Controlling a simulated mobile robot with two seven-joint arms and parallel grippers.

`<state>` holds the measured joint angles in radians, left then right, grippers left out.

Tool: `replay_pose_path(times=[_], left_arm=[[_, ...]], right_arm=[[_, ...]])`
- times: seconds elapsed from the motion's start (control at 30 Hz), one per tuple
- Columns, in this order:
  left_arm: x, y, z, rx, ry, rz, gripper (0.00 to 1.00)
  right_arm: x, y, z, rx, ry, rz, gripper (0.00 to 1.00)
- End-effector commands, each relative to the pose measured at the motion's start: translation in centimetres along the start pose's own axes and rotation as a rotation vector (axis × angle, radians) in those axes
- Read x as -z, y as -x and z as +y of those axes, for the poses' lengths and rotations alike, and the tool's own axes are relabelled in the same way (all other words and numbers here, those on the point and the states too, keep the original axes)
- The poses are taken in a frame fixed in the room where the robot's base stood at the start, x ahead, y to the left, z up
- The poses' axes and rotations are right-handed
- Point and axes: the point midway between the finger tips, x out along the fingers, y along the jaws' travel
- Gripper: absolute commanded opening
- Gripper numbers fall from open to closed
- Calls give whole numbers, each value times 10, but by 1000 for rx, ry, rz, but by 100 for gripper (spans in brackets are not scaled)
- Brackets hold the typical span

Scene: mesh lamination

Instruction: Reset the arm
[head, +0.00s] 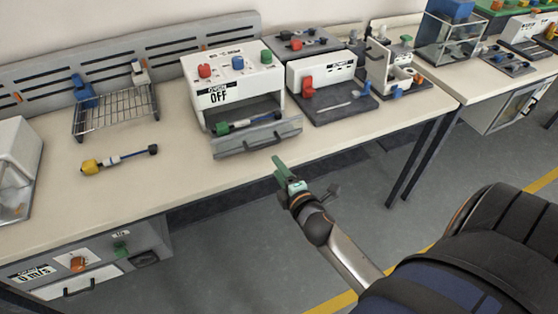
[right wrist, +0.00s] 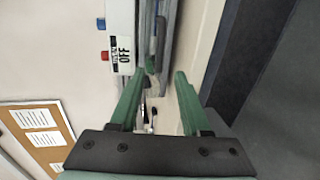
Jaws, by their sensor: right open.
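My right gripper (head: 283,172) is in front of the bench's front edge, just below the white machine with the OFF label. In the right wrist view its two green fingers (right wrist: 157,92) are spread apart with nothing between them. The gripper does not touch the bench or the machine in the head view. My left gripper is not in the head view.
The white machine (head: 259,80) has red, blue and green buttons, and its grey door (head: 240,142) is down with a dark-ended tool (head: 250,122) inside. A yellow-handled tool (head: 92,167) lies near a wire rack (head: 115,112).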

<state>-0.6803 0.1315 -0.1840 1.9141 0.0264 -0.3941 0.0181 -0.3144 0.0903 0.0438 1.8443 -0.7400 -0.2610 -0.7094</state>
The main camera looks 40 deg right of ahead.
Motion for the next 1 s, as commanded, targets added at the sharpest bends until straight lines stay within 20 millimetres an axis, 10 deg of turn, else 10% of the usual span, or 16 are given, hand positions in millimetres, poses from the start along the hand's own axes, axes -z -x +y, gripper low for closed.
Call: replay_pose_path(times=[0.47, 0.8, 1.0], left_arm=[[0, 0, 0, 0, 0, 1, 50], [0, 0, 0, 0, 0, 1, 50], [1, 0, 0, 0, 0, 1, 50]], right_arm=[[6, 8, -14, 38, -81, 15, 47], [74, 120, -144, 526, -1026, -3, 47], [99, 166, -174, 703, -1333, -90, 47]])
